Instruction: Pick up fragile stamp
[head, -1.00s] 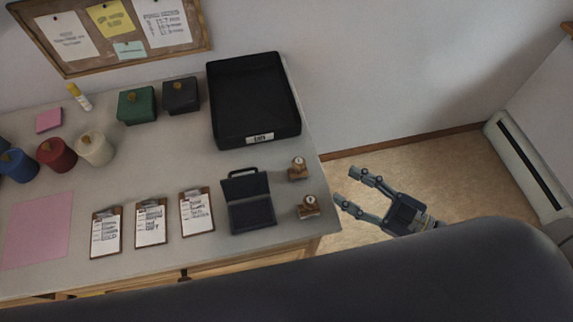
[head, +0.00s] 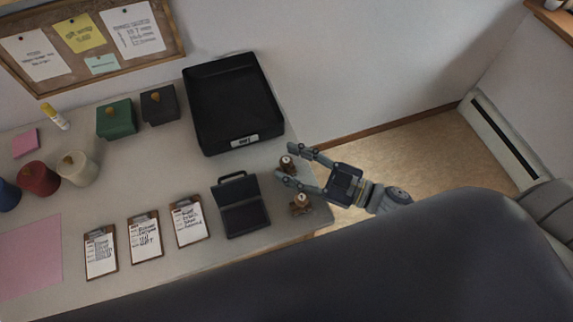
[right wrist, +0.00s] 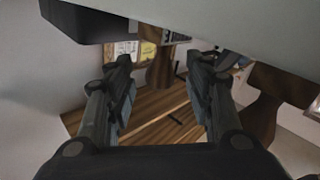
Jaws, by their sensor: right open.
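Two small wooden stamps with brown handles stand near the right end of the desk in the head view. The far stamp (head: 287,167) is between the fingertips of my right gripper (head: 291,161); the near stamp (head: 300,204) stands just below them. No label telling which is fragile can be read. My right gripper is open, reaching in from the right. In the right wrist view, which looks upside down, one stamp (right wrist: 160,71) appears beyond and between the open fingers (right wrist: 160,75), with no visible grip. The other stamp (right wrist: 262,110) is right of the fingers. My left gripper is out of view.
An open dark ink pad case (head: 243,218) lies left of the stamps. A black tray (head: 188,100) stands behind. Several clipboards (head: 146,258), lidded boxes (head: 116,132) and a pink sheet (head: 30,257) cover the desk's left. Floor right of the desk is clear.

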